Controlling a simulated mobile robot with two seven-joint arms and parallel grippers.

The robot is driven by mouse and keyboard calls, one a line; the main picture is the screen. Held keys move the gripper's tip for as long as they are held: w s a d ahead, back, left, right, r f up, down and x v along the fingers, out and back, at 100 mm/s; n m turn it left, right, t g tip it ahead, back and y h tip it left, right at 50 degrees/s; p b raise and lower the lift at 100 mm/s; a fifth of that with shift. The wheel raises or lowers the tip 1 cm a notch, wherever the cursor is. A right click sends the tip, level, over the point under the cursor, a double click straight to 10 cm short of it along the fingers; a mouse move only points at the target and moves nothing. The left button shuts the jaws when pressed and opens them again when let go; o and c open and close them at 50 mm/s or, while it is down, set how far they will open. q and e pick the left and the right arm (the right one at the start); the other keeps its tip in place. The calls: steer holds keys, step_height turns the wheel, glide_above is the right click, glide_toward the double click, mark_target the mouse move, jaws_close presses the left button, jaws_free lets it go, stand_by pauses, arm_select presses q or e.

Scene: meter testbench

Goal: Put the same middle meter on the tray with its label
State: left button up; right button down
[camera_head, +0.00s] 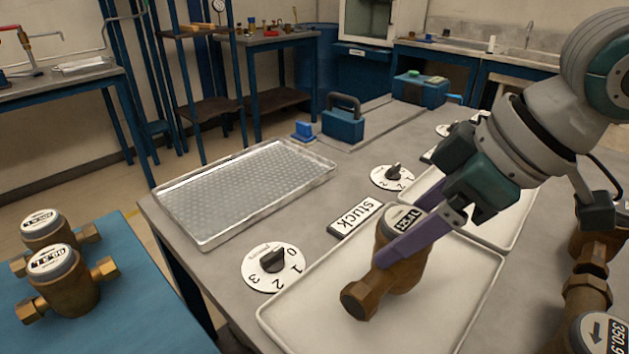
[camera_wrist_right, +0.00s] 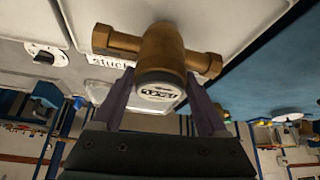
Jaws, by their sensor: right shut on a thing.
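My right gripper (camera_head: 388,250) is shut on a brass meter (camera_head: 405,278) with a grey-rimmed dial, its purple fingers on either side of the body. The meter is tilted, over the near white tray (camera_head: 455,310); I cannot tell whether it touches the tray. In the right wrist view the held meter (camera_wrist_right: 160,52) sits between the fingers (camera_wrist_right: 160,105), its dial facing the camera. A label reading "stuck" (camera_head: 354,217) lies on the bench by the tray's far left edge; it also shows in the wrist view (camera_wrist_right: 108,61). My left gripper is out of view.
A numbered dial knob (camera_head: 273,262) is left of the tray, another (camera_head: 393,176) beyond. A metal mesh tray (camera_head: 245,190) is empty. Two brass meters (camera_head: 66,285) stand on the blue table (camera_head: 140,310). A meter reading 350.9 (camera_head: 600,335) is on piping at right.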

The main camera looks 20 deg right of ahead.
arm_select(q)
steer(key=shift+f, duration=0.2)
arm_select(e)
step_height(320, 180, down, 2)
jaws_free()
steer(key=shift+f, duration=0.1)
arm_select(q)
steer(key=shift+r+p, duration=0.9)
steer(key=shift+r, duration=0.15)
arm_select(e)
steer(key=v, duration=1.2)
